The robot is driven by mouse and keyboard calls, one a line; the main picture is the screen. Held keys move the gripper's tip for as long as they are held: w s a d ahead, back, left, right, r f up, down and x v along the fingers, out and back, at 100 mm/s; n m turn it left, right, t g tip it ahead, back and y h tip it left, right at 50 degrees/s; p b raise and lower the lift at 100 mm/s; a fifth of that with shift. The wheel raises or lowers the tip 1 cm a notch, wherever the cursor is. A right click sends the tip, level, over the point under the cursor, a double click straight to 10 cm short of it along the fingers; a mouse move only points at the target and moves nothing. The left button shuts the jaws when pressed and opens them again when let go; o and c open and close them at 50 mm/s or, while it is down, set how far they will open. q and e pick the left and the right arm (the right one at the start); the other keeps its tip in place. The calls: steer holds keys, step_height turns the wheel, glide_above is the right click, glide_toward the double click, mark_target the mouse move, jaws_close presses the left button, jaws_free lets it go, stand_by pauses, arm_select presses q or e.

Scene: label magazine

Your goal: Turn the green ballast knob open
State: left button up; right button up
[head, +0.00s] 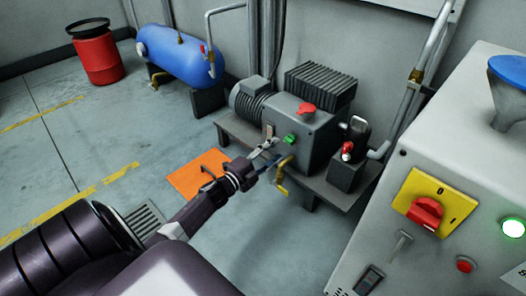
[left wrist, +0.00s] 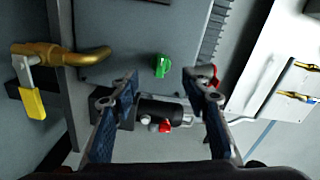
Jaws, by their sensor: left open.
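The green ballast knob (head: 290,139) is on the front face of the grey pump housing (head: 306,128). In the left wrist view the green knob (left wrist: 162,66) shows just beyond the gap between my fingertips, a little left of its middle. My left gripper (head: 268,154) is open, in front of the pump and close to the knob. Its two blue-padded fingers (left wrist: 160,88) show apart in the left wrist view, with nothing between their tips. I cannot tell the exact distance to the knob. My right gripper is in neither view.
A red knob (head: 305,107) sits on top of the pump. A brass tap (head: 281,180) juts out below the gripper. A small dark unit with a red valve (head: 347,148) stands right of the pump. A grey cabinet with a yellow-red switch (head: 427,211) is at right. An orange plate (head: 192,178) lies on the floor.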

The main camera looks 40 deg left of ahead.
arm_select(q)
steer(key=shift+s+a, duration=0.15)
steer(key=shift+s, duration=1.25)
steer(key=shift+s+a, duration=0.1)
steer(key=shift+s, duration=1.3)
